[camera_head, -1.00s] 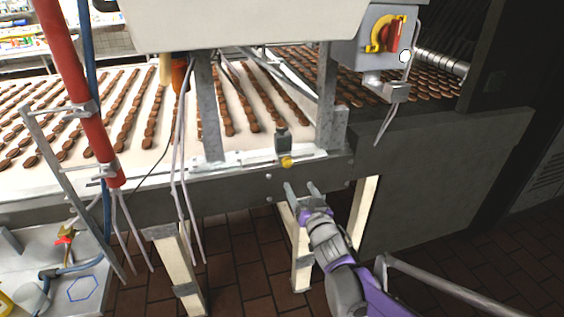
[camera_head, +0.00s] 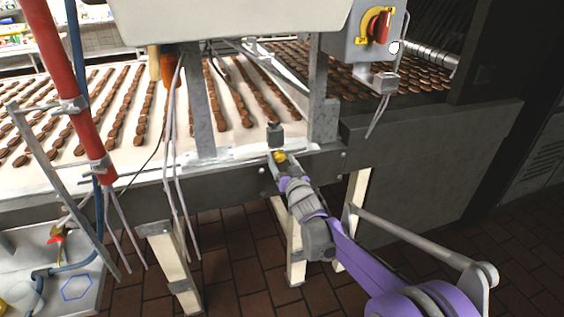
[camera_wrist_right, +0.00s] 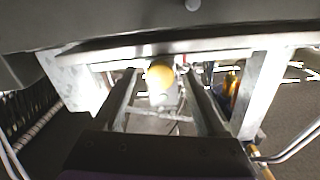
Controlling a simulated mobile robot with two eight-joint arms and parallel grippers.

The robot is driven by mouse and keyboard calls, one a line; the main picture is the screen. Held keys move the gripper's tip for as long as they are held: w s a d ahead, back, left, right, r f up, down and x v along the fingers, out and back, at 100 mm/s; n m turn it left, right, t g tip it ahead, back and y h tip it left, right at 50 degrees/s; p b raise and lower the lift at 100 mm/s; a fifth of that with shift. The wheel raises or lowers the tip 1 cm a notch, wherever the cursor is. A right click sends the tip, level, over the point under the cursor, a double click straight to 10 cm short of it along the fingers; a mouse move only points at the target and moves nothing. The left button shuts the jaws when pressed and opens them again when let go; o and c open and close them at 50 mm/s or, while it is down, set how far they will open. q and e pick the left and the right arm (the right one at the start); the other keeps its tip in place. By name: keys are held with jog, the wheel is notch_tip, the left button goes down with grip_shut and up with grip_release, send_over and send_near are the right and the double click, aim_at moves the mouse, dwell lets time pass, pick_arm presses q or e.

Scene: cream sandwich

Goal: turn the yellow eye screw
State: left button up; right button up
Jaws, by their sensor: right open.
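The yellow eye screw (camera_head: 280,157) sits on the front rail of the conveyor, below a small grey block (camera_head: 274,134). It also shows in the right wrist view (camera_wrist_right: 160,80) as a pale yellow round shape. My right gripper (camera_head: 279,163) is open, its two fingers pointing at the screw. In the right wrist view its fingers (camera_wrist_right: 161,88) lie on either side of the screw, with gaps between. Whether the fingertips reach past it I cannot tell. My left gripper is not in view.
The conveyor belt (camera_head: 225,140) carries rows of brown cookies behind the rail. A grey switch box (camera_head: 352,45) with a red and yellow knob hangs at upper right. A red pipe (camera_head: 80,100) stands at left. Cream legs (camera_head: 180,265) support the conveyor over a brown tiled floor.

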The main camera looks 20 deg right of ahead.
grip_shut()
jog(key=shift+n, duration=0.3)
jog(key=n+p, duration=0.1)
jog(key=n, duration=0.2)
jog(key=shift+n, duration=0.3)
jog(key=n+p, duration=0.1)
jog(key=n, duration=0.4)
jog(key=shift+r, duration=0.1)
jog(key=n+p, duration=0.1)
jog(key=n, duration=0.4)
jog(key=shift+p, duration=0.35)
jog(key=shift+n+p, duration=0.5)
jog(key=shift+n, duration=1.6)
